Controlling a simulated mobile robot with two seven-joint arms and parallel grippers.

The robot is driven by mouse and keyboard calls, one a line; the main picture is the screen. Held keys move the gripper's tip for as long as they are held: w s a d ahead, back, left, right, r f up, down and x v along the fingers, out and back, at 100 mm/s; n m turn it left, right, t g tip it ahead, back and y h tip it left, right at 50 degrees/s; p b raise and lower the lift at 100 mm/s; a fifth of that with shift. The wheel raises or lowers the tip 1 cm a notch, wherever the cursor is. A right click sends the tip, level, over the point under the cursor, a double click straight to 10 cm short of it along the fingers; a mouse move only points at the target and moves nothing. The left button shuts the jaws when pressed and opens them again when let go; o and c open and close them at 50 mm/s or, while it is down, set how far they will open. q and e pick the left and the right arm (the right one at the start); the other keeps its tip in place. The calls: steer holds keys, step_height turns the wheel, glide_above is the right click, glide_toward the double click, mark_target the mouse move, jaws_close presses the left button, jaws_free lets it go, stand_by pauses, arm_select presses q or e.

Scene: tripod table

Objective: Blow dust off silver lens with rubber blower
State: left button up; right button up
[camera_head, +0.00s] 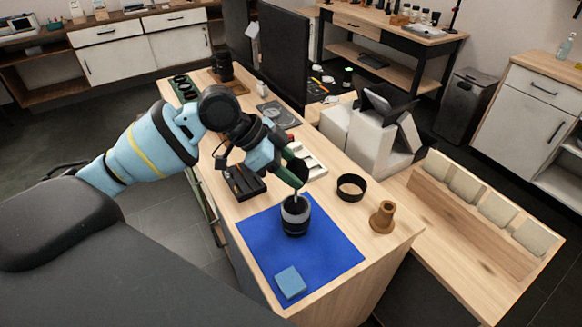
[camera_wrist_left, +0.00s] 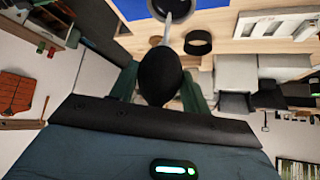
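The lens (camera_head: 295,225), a dark cylinder with a lighter band, stands upright on the blue mat (camera_head: 338,255) in the head view. Its rim (camera_wrist_left: 187,27) shows at the top of the left wrist view. My left gripper (camera_head: 293,163) is above the lens, its green fingers shut on the black rubber blower (camera_wrist_left: 160,76). The blower's bulb also shows in the head view (camera_head: 299,172). Its pale nozzle points down at the lens's open top; whether it touches cannot be told. My right gripper is not in view.
A light blue cloth (camera_head: 290,281) lies on the mat's front. A black ring (camera_head: 351,187) and a brown wooden piece (camera_head: 383,217) stand right of the mat. A dark tray (camera_head: 239,182) lies behind it. A grey stand (camera_head: 365,131) is behind right.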

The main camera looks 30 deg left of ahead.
arm_select(q)
steer(key=shift+r+p, duration=0.6)
steer(key=shift+r, duration=2.95)
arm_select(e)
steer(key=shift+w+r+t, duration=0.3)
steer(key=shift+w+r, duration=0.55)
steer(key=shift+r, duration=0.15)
arm_select(q)
steer(key=shift+d, duration=0.1)
steer(key=s+d, duration=0.3)
steer(key=d, duration=0.3)
steer(key=shift+s, duration=0.3)
